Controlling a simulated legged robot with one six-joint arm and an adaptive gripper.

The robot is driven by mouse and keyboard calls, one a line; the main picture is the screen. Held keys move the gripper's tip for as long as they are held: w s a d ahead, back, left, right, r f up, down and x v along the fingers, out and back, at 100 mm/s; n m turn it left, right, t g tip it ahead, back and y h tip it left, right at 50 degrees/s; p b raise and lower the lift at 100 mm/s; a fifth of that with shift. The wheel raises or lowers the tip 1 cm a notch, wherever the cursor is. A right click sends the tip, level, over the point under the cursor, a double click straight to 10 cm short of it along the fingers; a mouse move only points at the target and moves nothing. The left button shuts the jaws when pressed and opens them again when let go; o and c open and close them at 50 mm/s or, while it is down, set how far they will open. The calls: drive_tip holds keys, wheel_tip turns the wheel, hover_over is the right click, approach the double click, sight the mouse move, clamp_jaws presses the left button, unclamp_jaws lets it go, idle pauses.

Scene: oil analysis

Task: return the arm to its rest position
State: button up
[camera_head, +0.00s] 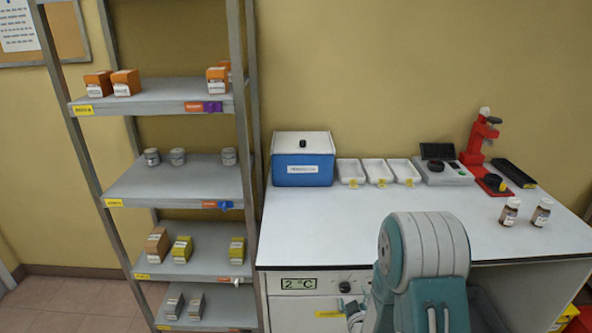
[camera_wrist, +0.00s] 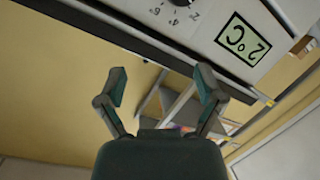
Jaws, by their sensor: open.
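My arm shows in the head view as a teal and white folded link in front of the table (camera_head: 330,235). My gripper (camera_wrist: 160,88) shows in the wrist view with its two dark fingers spread apart and nothing between them. It is near the cabinet front (camera_wrist: 215,25), which carries a dial and a "2 °C" display (camera_wrist: 243,40). In the head view, part of the gripper (camera_head: 354,312) seems to show beside the display (camera_head: 298,284), below the tabletop edge.
A shelf rack (camera_head: 165,187) with boxes and jars stands at left. The table holds a blue cooler box (camera_head: 302,170), white trays (camera_head: 350,171), a scale-like device (camera_head: 443,174), a red stand (camera_head: 478,140) and two brown bottles (camera_head: 510,212). Floor (camera_head: 60,300) is clear at lower left.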

drive_tip(key=s+r+m+g, duration=0.2)
drive_tip(key=s+r+g, duration=0.15)
drive_tip(key=r, duration=0.55)
drive_tip(key=s+r+m+g, duration=0.2)
drive_tip(key=s+r, duration=0.2)
drive_tip(key=r, duration=0.5)
drive_tip(key=s+r+m+g, duration=0.1)
drive_tip(key=s+r, duration=0.3)
drive_tip(key=s, duration=0.6)
drive_tip(key=s+r+m+g, duration=0.2)
drive_tip(key=s+r+g, duration=0.1)
drive_tip(key=s, duration=0.8)
drive_tip(key=shift+r+h, duration=0.3)
drive_tip(key=shift+r, duration=0.05)
drive_tip(key=shift+a, duration=0.1)
